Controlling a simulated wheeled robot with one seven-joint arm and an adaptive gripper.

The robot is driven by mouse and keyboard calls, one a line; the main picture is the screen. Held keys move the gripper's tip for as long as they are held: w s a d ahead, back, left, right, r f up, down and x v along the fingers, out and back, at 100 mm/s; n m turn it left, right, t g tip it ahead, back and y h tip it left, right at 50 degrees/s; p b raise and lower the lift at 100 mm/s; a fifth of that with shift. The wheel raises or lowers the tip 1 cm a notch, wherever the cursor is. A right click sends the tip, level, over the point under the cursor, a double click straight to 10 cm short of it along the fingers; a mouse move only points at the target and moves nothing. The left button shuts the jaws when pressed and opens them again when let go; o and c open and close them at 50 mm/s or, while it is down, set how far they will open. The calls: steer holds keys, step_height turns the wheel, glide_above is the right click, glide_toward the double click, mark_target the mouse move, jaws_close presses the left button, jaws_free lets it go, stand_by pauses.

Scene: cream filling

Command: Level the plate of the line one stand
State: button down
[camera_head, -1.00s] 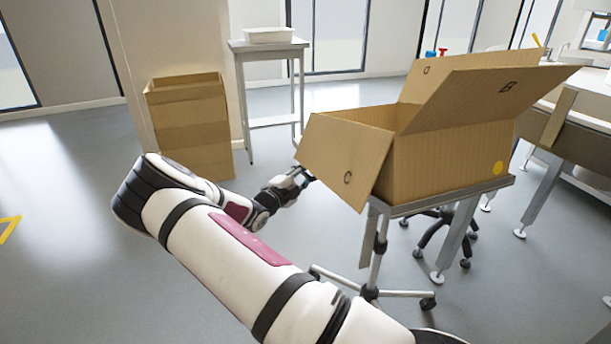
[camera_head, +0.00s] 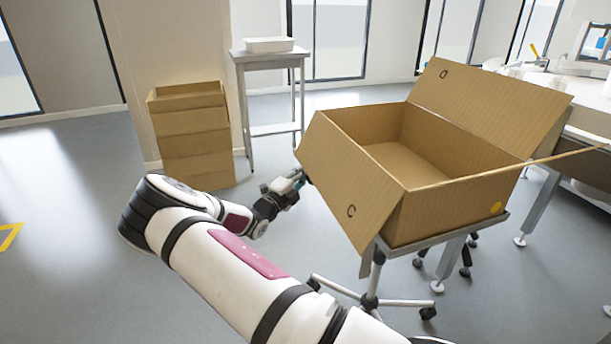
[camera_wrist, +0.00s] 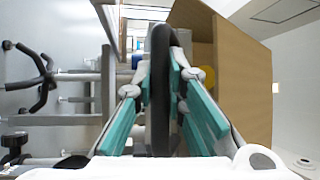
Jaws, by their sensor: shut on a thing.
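The stand's grey metal plate (camera_head: 450,234) sits under an open cardboard box (camera_head: 448,208), right of centre in the head view. Its front edge slopes up to the right in the picture. I cannot tell whether the plate is level. My gripper (camera_head: 297,181) is at the left side of the box, by the flap marked C. In the wrist view its teal-padded fingers (camera_wrist: 161,85) are shut on a dark rounded bar (camera_wrist: 160,110), probably a handle of the stand. The box (camera_wrist: 240,75) stands to its right there. The plate's underside is mostly hidden in the head view.
The stand's wheeled base (camera_head: 372,302) is on the floor below. Box flaps stick out at left, back and right. A tall carton (camera_head: 190,140) and a side table with a white tray (camera_head: 268,46) stand behind. A bench is at right.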

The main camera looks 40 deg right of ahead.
steer(key=c, duration=1.6)
jaws_free()
steer(key=shift+r, duration=0.2)
steer(key=shift+f, duration=0.1)
steer(key=v, duration=1.2)
